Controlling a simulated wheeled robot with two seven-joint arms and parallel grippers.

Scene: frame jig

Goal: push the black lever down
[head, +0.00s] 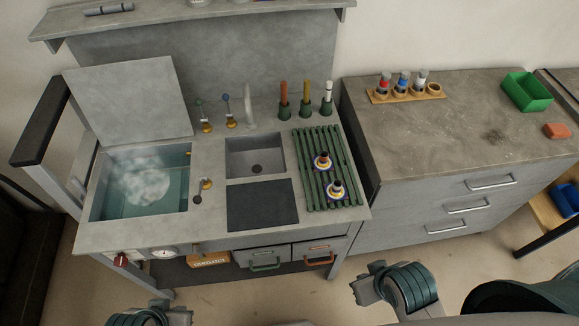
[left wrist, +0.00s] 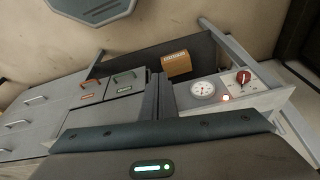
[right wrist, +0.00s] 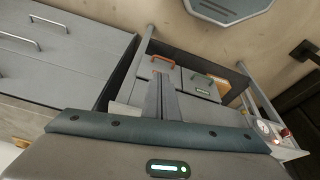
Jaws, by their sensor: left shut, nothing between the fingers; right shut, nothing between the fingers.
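A small lever with a black knob (head: 197,199) and a gold base (head: 206,183) stands on the grey worktop, between the water tub and the dark panel. The knob end points toward the front left in the head view. I cannot pick the lever out in either wrist view. My left gripper (head: 163,304) is at the bottom edge of the head view, in front of the bench and well apart from the lever. Its closed fingers show in the left wrist view (left wrist: 158,92). My right gripper (head: 362,287) is in front of the bench to the right. Its closed, empty fingers show in the right wrist view (right wrist: 160,92).
The tub (head: 145,185) holds water. A green rack (head: 318,170) carries two small items. A dark bar (head: 50,115) stands at the left. Floor lies clear in front.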

